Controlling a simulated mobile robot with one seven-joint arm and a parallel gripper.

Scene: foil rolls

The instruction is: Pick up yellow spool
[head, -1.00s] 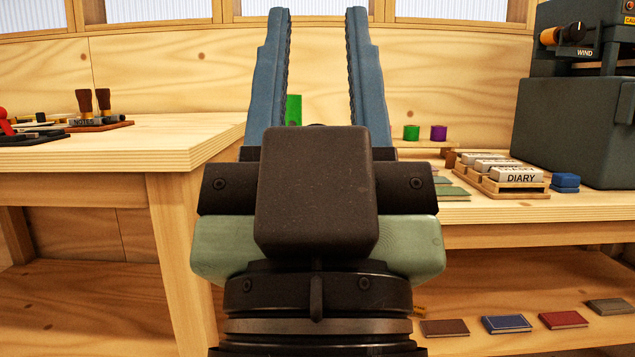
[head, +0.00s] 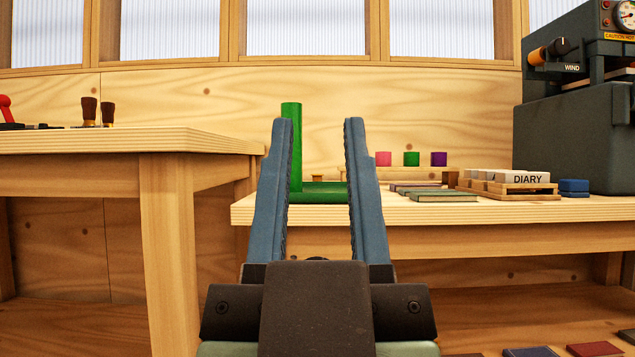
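My gripper (head: 318,122) is open and empty, its two blue-grey fingers pointing up and forward in the middle of the head view. Through the gap shows a small yellowish piece (head: 318,177) beside a green base, beyond the fingers; I cannot tell whether it is the yellow spool. No spool there is clearly yellow.
A green post (head: 293,140) rises behind the left finger. On the right bench lie flat books (head: 445,196), a wooden tray of blocks marked DIARY (head: 520,190), blue blocks (head: 573,188) and a dark machine (head: 575,135). A nearer wooden table (head: 130,140) stands left.

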